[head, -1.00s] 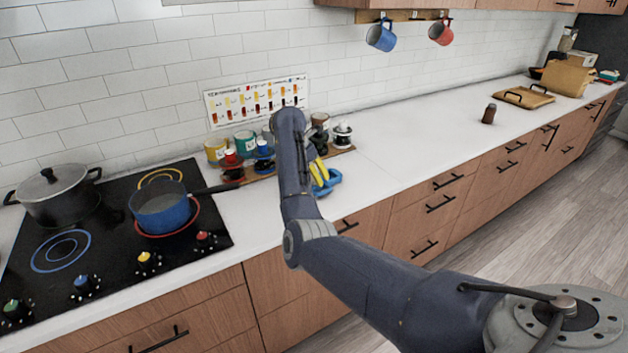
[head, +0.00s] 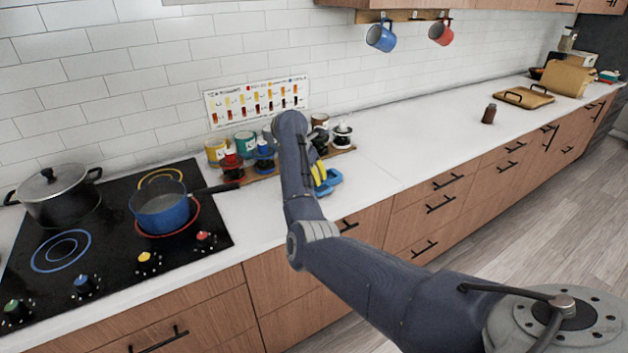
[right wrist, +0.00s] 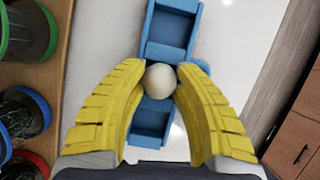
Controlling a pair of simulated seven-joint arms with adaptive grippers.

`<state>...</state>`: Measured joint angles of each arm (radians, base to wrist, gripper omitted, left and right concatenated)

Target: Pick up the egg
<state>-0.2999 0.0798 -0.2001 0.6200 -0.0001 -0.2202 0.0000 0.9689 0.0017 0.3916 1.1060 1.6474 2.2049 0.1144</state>
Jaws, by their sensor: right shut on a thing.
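The egg (right wrist: 161,82) is a pale, round thing between the two yellow fingers of my right gripper (right wrist: 160,88) in the right wrist view. The gripper is shut on it, with a fingertip against each side. Behind the egg is a blue holder (right wrist: 167,30) with open compartments. I cannot tell whether the egg still touches it. In the head view the yellow fingers (head: 318,178) show just right of my forearm, beside the blue holder (head: 333,179), and the egg is hidden. My left gripper is not in view.
Several jars, among them a green one (head: 245,144), stand on a wooden board left of and behind my gripper. A blue pot (head: 163,212) and a black pot (head: 60,196) stand on the cooktop.

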